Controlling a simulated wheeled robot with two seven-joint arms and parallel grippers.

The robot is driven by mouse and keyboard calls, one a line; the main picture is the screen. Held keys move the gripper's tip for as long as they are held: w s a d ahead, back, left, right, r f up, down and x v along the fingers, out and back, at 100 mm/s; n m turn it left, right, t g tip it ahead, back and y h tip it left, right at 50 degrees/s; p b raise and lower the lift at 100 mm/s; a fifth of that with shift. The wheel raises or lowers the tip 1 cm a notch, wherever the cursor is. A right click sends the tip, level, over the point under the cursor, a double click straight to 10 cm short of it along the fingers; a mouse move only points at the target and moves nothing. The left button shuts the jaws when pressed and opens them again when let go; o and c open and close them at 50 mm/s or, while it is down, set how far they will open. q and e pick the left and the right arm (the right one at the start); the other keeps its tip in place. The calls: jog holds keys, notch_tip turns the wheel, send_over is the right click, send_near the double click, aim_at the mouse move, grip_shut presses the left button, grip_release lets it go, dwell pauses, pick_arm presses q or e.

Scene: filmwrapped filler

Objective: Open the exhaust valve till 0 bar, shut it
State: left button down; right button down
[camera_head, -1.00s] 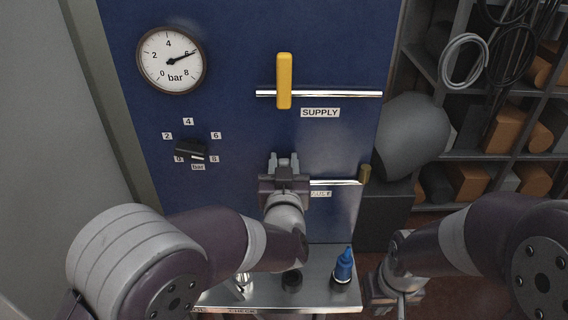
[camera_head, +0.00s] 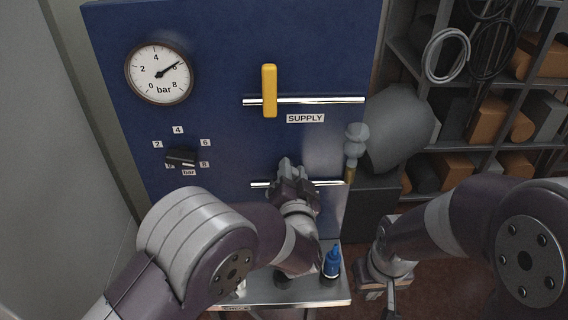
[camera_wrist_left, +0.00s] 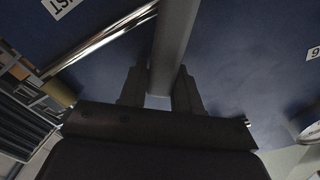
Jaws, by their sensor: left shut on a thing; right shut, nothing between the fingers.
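The exhaust valve's pipe (camera_head: 262,184) runs low across the blue panel, with a brass outlet (camera_head: 350,174) at its right end. My left gripper (camera_head: 288,165) is at this pipe and hides the valve. In the left wrist view its fingers (camera_wrist_left: 160,90) are shut on a grey valve handle (camera_wrist_left: 174,40) beside the shiny pipe. The round gauge (camera_head: 159,73) has its needle close to the 6 mark. Pale grey rounded puffs (camera_head: 356,133) stand above the outlet. My right gripper (camera_head: 378,283) is shut and empty, low and away from the panel.
The yellow supply handle (camera_head: 269,90) stands upright across the upper pipe. A black knob (camera_head: 181,157) is at lower left. A metal shelf (camera_head: 270,292) below holds a blue bottle (camera_head: 332,262). A loaded rack (camera_head: 460,110) is at the right.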

pick_arm(q)
jog(key=d+f+m+p, duration=0.2)
jog(key=f+m, duration=0.3)
jog(key=m, duration=0.4)
jog(key=shift+d+f+m+p, duration=0.15)
jog(key=shift+d+m+p, duration=0.2)
jog(key=shift+d, duration=0.15)
jog(key=shift+f, duration=0.1)
jog(key=c, duration=0.9)
grip_release()
jog(key=shift+s, duration=0.1)
